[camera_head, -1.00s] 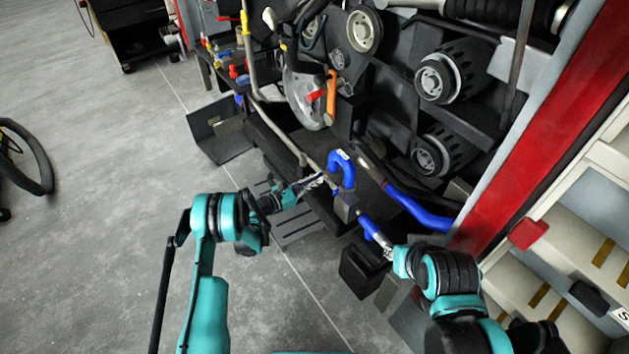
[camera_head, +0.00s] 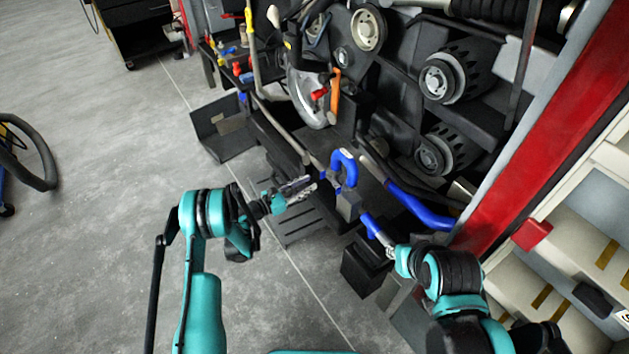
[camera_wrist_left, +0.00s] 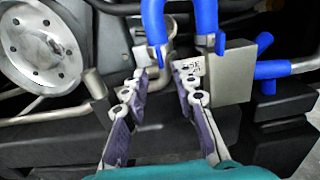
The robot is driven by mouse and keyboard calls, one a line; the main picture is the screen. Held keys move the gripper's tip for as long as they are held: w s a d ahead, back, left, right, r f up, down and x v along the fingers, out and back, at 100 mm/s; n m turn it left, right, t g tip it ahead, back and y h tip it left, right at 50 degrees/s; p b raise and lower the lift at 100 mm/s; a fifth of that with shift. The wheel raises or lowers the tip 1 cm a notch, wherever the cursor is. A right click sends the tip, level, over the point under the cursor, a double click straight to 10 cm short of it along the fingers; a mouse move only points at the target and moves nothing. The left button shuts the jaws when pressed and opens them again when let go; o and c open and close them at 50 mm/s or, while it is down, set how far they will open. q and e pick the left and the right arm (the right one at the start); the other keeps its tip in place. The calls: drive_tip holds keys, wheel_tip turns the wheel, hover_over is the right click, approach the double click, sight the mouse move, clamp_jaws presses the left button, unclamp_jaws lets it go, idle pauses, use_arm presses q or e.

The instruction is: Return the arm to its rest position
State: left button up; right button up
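My left gripper (camera_head: 308,187) is open, just left of the blue U-shaped hose (camera_head: 345,168). In the left wrist view its two fingers (camera_wrist_left: 166,78) stand apart with nothing held between them, and the blue hose (camera_wrist_left: 206,18) shows ahead of the tips. My left arm (camera_head: 205,225) is stretched out over the floor toward the machine. My right gripper (camera_head: 388,245) is at the lower end of a short blue piece (camera_head: 370,226) below a grey block (camera_head: 347,206). Whether its fingers are closed on that piece cannot be made out.
The dark machine bay, with a pulley (camera_head: 367,30) and brake disc (camera_head: 308,95), fills the top. A black box (camera_head: 362,270) stands below the blue piece. A red panel (camera_head: 550,130) and pale steps (camera_head: 570,240) are at right. The grey floor (camera_head: 100,260) is open at left.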

use_arm(q)
drive_tip(key=v, duration=0.2)
drive_tip(key=shift+s+a, duration=0.2)
drive_tip(key=shift+a, duration=0.05)
idle(0.3)
wheel_tip(320, 180, up, 12)
drive_tip(key=m+g+y, duration=0.2)
drive_tip(key=m+y, duration=0.2)
drive_tip(key=m, duration=0.3)
drive_tip(key=s+r+m+g+y, duration=0.1)
drive_tip(key=s+r+m+y, duration=0.3)
drive_tip(key=s+r, duration=0.45)
drive_tip(key=s+a+m+y, duration=0.3)
drive_tip(key=s+a+m, duration=0.2)
drive_tip(key=s, duration=0.8)
drive_tip(key=s+a+r+m+y, duration=0.1)
drive_tip(key=s+a+m+y, duration=0.2)
drive_tip(key=s+m, duration=0.6)
drive_tip(key=s+a, duration=0.2)
drive_tip(key=s, duration=0.1)
drive_tip(key=shift+s+a+r+y, duration=0.2)
drive_tip(key=shift+s+r+y, duration=0.1)
drive_tip(key=shift+s, duration=0.1)
